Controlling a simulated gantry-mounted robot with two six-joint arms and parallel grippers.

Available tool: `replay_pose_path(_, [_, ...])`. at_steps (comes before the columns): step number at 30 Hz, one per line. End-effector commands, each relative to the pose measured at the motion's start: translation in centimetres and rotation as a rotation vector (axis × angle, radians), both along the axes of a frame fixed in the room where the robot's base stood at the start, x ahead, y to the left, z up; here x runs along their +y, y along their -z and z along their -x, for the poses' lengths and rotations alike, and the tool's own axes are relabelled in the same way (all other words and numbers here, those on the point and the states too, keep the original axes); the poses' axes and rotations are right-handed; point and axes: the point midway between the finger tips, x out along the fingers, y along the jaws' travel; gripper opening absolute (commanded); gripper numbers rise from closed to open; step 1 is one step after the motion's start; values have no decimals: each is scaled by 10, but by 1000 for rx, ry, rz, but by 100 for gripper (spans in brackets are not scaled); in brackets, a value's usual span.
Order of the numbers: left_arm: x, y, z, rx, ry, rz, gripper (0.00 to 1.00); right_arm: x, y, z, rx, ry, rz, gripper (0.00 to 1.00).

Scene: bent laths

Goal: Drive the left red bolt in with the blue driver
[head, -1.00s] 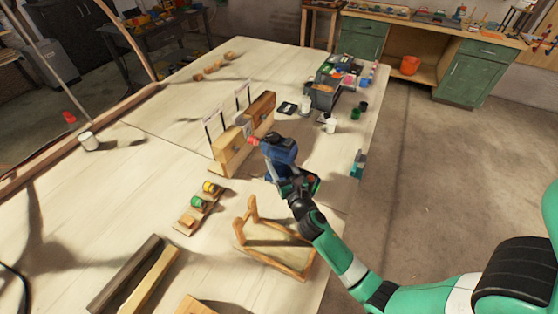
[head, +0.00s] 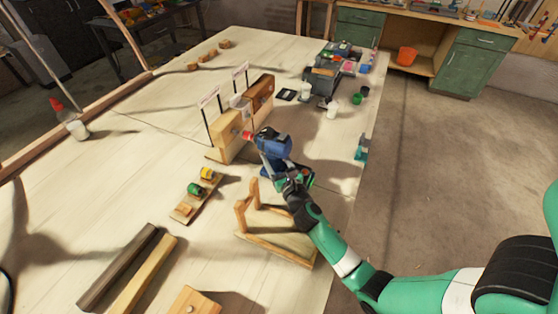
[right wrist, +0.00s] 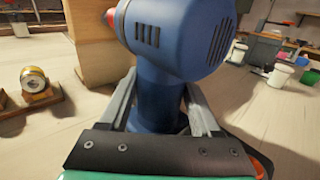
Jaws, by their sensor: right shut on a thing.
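The blue driver (head: 273,146) is held in my right gripper (head: 290,180), whose jaws are shut around its handle. In the right wrist view the driver's blue body (right wrist: 180,35) fills the upper middle, between the two fingers (right wrist: 160,105). Its red-tipped nose (head: 247,135) points left at the face of a pale wooden block (head: 229,138). The nose is close to the block; I cannot tell whether it touches. I cannot make out a red bolt apart from the red at the nose. My left gripper is out of view.
A dark brown block (head: 260,92) stands behind the pale one. A small rack with green and yellow pieces (head: 196,191) lies to the left. Dark and pale laths (head: 128,270) lie at front left.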

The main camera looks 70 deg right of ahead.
Motion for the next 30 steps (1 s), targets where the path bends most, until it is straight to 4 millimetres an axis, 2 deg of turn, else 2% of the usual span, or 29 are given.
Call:
replay_pose_path(7, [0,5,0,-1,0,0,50,0,-2,-12,-5,-1,5,0])
replay_pose_path(30, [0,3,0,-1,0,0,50,-1,-1,-12,-5,-1,5,0])
